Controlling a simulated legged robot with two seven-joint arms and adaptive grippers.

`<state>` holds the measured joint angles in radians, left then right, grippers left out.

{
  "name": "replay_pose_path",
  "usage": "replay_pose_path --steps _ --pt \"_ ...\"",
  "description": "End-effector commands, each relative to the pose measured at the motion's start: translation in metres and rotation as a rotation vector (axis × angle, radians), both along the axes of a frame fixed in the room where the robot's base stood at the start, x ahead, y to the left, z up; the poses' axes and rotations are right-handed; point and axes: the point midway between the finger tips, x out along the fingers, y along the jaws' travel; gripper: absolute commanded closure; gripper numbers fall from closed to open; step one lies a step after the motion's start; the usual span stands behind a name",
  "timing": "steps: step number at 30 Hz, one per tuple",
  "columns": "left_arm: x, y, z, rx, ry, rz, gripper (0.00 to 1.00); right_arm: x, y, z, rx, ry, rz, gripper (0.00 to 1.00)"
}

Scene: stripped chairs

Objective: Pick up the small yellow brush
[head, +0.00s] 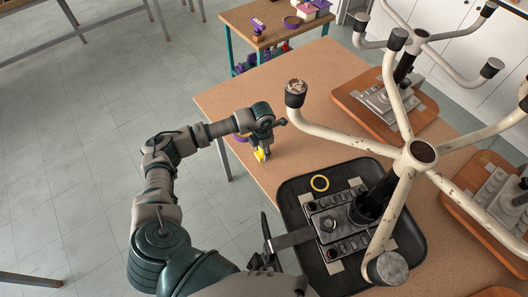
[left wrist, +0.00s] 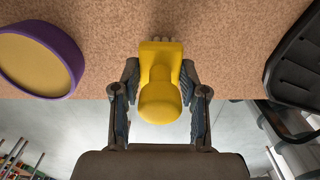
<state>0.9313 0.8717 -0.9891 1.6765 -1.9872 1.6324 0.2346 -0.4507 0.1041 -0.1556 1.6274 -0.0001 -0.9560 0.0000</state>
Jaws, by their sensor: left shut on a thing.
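The small yellow brush (left wrist: 160,100) is between the fingers of my left gripper (left wrist: 160,105) in the left wrist view. Its rounded end faces the camera and its pale bristles point toward the tabletop. In the head view the brush (head: 260,155) shows as a small yellow piece under my left gripper (head: 262,146), near the table's left edge. The left gripper is shut on it. I cannot tell whether the bristles still touch the table.
A round purple-rimmed thing (left wrist: 38,58) lies left of the brush. More chair parts crowd the brown table (head: 240,95); a small table (head: 240,17) stands behind.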

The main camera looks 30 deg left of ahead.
Motion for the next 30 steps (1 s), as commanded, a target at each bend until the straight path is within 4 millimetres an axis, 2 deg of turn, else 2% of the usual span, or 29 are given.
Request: replay_pose_path --steps 8,14,21,24,30 --pt "0.001 -0.003 0.036 0.002 -0.005 0.000 0.94 -0.004 0.002 -0.003 0.003 0.006 0.000 0.60" --pt "-0.040 -0.026 0.036 0.004 -0.001 -0.007 0.94 -0.007 0.002 -0.007 0.003 0.006 0.000 0.60" --pt "-0.097 -0.058 0.041 0.000 -0.001 -0.007 0.94 -0.008 0.000 -0.011 0.000 0.012 0.000 0.60" --pt "-0.114 -0.069 0.043 0.000 -0.001 -0.005 0.94 -0.006 0.000 -0.010 0.000 0.009 0.000 0.60" --pt "-0.133 -0.081 0.045 0.001 0.000 -0.001 0.94 0.000 0.001 -0.007 0.002 -0.002 0.001 0.60"
